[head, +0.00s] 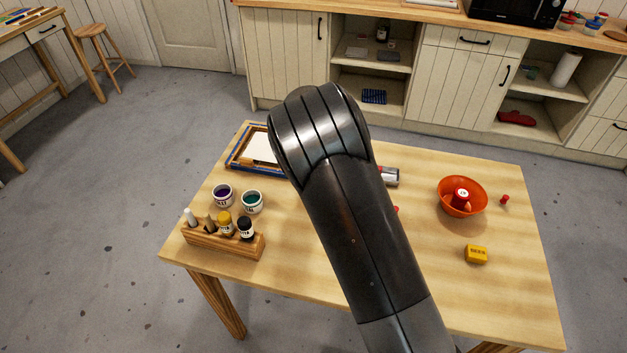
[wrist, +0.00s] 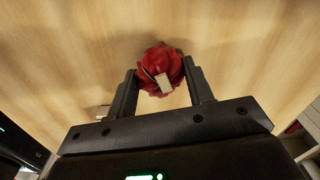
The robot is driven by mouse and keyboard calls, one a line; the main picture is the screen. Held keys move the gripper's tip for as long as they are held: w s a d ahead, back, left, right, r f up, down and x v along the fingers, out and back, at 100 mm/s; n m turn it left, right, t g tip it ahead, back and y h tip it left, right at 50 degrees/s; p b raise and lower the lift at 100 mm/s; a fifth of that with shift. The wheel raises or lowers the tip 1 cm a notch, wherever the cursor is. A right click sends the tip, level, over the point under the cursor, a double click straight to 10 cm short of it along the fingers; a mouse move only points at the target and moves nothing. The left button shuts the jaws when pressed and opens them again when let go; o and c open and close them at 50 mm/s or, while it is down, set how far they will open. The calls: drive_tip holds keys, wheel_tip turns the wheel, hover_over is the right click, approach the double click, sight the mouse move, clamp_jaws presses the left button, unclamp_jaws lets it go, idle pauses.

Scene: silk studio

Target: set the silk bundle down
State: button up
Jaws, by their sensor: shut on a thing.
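The silk bundle (wrist: 160,62) is a dark red, gathered lump with a pale tag on its front, seen in the wrist view. My gripper (wrist: 158,72) is shut on it, with one dark finger on each side. Pale wood lies behind the bundle, with a soft shadow close by; I cannot tell whether the bundle touches the wood. In the head view my arm reaches over the wooden table (head: 330,270) and hides the gripper. A small red bit (head: 396,209) shows at the arm's right edge; I cannot tell what it is.
An orange bowl (head: 447,207) holding a red item, a red peg-like piece (head: 504,199) and a yellow block (head: 476,254) are on the right. A bottle rack (head: 215,244), two dye pots (head: 252,202) and a blue-edged frame (head: 240,160) are on the left. The front middle is clear.

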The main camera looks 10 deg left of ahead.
drive_tip(key=shift+f, duration=0.15)
drive_tip(key=o, duration=1)
drive_tip(key=shift+c, duration=0.2)
wheel_tip(320, 180, up, 12)
drive_tip(key=shift+d+r, duration=0.1)
drive_tip(key=shift+r, duration=0.15)
